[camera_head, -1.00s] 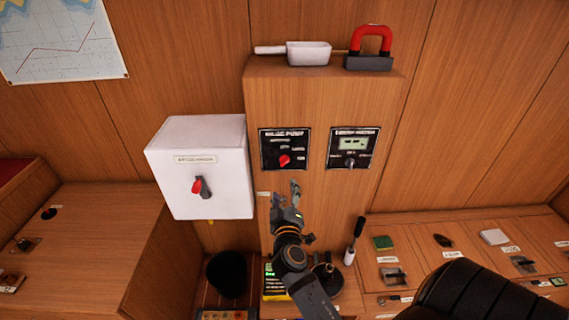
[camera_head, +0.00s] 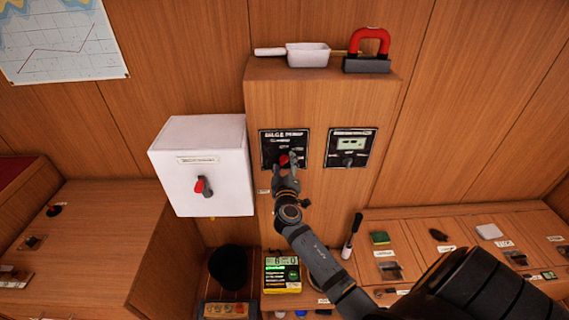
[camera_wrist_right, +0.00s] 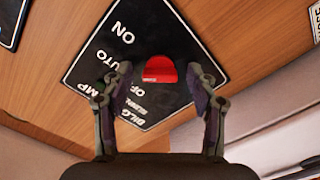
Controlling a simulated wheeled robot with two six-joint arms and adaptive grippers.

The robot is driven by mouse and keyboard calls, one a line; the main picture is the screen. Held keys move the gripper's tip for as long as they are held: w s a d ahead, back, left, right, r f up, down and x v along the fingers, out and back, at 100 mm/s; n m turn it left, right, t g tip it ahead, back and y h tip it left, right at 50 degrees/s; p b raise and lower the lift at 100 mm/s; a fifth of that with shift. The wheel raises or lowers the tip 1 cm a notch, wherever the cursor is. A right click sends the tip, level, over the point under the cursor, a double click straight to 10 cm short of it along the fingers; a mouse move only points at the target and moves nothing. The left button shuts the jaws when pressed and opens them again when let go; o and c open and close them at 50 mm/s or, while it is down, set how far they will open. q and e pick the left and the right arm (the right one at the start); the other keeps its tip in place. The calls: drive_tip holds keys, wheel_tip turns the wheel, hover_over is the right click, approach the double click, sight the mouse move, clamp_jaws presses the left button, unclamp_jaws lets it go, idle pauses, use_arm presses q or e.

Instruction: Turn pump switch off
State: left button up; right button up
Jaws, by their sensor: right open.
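The black bilge pump panel (camera_head: 270,148) is on the front of the wooden cabinet. Its red switch knob (camera_head: 284,160) is partly covered by my right gripper (camera_head: 286,166) in the head view. In the right wrist view the panel (camera_wrist_right: 95,52) appears tilted, with ON, AUTO and part of OFF legible. The red knob (camera_wrist_right: 160,69) lies between the two fingertips of my right gripper (camera_wrist_right: 162,84). The fingers are open, with a gap on each side of the knob. Which label the knob points to cannot be told. My left gripper is not in view.
A second black panel with a small display (camera_head: 350,147) is right of the pump panel. A white box with a red-and-black rotary handle (camera_head: 203,187) is to the left. A white scoop (camera_head: 307,54) and a red-handled magnet (camera_head: 369,48) rest on the cabinet top.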

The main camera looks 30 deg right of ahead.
drive_tip(key=c, duration=1.1)
drive_tip(key=shift+c, duration=0.2)
drive_tip(key=shift+n, duration=0.4)
drive_tip(key=n, duration=0.3)
drive_tip(key=shift+n, duration=2.6)
drive_tip(key=shift+f, duration=0.1)
drive_tip(key=o, duration=1.1)
